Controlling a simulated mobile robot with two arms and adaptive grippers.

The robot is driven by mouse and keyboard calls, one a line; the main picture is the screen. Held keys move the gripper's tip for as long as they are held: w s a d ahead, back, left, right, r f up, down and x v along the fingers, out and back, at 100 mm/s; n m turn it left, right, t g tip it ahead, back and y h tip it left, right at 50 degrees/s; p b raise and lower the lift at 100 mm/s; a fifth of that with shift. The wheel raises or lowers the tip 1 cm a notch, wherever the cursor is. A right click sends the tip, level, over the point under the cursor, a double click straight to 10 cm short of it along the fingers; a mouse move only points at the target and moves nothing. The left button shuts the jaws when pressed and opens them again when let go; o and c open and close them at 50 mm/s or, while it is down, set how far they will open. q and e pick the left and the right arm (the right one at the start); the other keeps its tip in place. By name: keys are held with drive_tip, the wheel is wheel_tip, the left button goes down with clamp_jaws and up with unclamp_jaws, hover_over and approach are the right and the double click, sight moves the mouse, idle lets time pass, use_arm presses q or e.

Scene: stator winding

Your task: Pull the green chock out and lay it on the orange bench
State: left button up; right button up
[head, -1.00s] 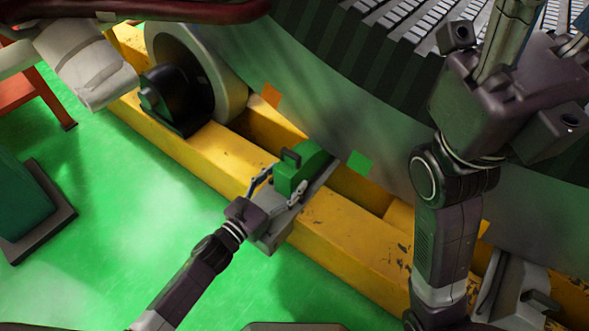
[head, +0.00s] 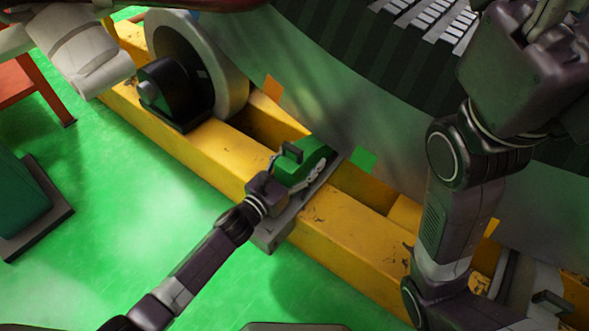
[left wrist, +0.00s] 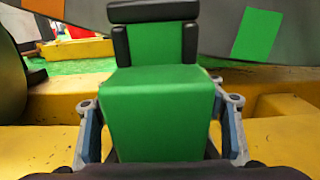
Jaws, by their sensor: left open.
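The green chock (head: 304,160) sits on a grey sloped bracket (head: 290,212) on the yellow frame, beside the large grey drum. A dark handle stands on its top. In the left wrist view the chock (left wrist: 160,105) fills the middle, with the handle above it. My left gripper (head: 293,172) is open, its fingers on either side of the chock; they also show in the left wrist view (left wrist: 160,120). I cannot tell whether they touch it. The orange bench (head: 32,78) stands at the far left, only partly in view.
The yellow frame (head: 345,235) runs diagonally below the drum (head: 345,110). A pale roller (head: 222,75) with a black housing stands up-left of the chock. A dark green block (head: 18,205) stands at the left. Green floor between is clear.

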use_arm(q)
drive_tip(key=shift+w+d, duration=0.15)
drive_tip(key=shift+w, duration=0.1)
drive_tip(key=shift+c, duration=0.5)
